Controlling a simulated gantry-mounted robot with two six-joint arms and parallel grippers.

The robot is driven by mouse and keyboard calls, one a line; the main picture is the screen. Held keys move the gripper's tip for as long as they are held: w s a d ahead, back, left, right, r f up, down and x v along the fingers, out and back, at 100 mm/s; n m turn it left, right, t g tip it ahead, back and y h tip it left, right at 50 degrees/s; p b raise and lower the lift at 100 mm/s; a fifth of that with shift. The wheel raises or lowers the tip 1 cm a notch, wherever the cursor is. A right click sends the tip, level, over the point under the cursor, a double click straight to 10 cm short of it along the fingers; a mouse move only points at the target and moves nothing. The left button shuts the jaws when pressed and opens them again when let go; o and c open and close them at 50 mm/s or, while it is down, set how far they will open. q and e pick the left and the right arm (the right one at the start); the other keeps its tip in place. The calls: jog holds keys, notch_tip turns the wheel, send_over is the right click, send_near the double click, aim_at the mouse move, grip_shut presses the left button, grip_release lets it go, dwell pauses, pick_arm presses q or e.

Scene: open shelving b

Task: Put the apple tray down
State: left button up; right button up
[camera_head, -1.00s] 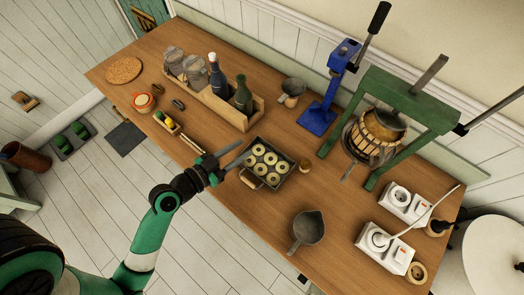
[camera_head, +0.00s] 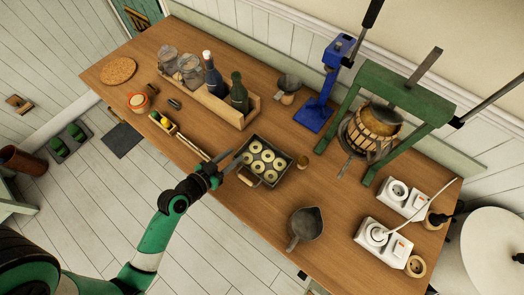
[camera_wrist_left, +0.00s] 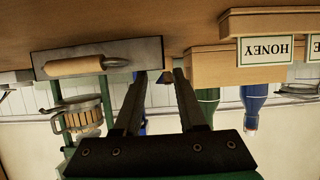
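The apple tray (camera_head: 287,173) is a dark square pan holding several pale apple rings, with a wooden handle (camera_head: 271,176) on its near side. It rests flat on the wooden table near the front edge. In the left wrist view, which is upside down, the tray's grey side (camera_wrist_left: 135,54) and its handle (camera_wrist_left: 85,66) show left of the fingers. My left gripper (camera_head: 238,161) is at the tray's near left side, open, with an empty gap between its fingers; they also show in the left wrist view (camera_wrist_left: 159,76). My right gripper is out of view.
A wooden crate (camera_head: 215,105) with bottles and jars stands behind the tray. A grey pouring pan (camera_head: 306,224) lies to the right. A blue corker (camera_head: 316,114) and a green press (camera_head: 420,98) stand at the back right. Bare table lies between tray and pan.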

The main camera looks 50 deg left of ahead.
aim_at(240, 149)
pick_arm(q)
jog(key=x, duration=0.5)
jog(key=shift+a+r, duration=0.15)
jog(key=shift+a, duration=0.15)
grip_shut()
dwell(1.0)
